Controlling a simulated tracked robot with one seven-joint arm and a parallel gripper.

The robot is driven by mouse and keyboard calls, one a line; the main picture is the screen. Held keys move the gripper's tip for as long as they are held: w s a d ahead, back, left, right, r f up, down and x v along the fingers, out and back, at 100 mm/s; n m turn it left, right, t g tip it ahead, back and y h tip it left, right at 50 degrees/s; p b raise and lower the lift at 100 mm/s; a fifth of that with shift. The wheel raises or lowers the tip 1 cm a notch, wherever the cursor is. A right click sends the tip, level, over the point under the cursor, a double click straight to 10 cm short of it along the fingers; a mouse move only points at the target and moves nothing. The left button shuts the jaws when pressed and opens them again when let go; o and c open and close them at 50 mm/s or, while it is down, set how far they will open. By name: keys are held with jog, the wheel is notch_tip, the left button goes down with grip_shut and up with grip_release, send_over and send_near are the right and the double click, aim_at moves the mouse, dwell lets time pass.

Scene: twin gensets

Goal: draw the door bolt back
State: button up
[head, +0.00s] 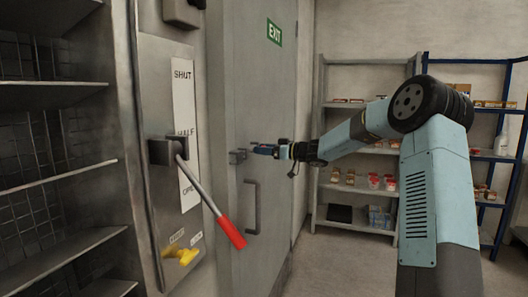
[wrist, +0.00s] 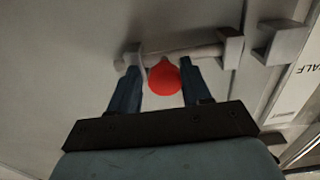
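The door bolt (wrist: 195,51) is a pale rod lying across the grey door in brackets, seen in the wrist view. A red knob (wrist: 162,78) sticks out from it. My gripper (wrist: 161,70) has one dark blue finger on each side of the knob, with narrow gaps visible, so it looks open around the knob. In the head view my gripper (head: 263,150) reaches the door (head: 262,90) beside the bolt's bracket (head: 238,156); the knob is hidden there. A separate catch (wrist: 281,42) sits to the right of the bolt in the wrist view.
A lever with a red grip (head: 231,232) hangs from a panel (head: 160,90) left of the door. A yellow handle (head: 183,256) is below it. A door pull (head: 252,207) sits under the bolt. Shelves (head: 340,190) stand behind my arm.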

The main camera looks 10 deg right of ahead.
jog(key=shift+o, duration=1.2)
jog(key=shift+s, duration=0.1)
jog(key=v, duration=1.3)
jog(key=shift+s+d, duration=0.25)
jog(key=shift+d, duration=0.05)
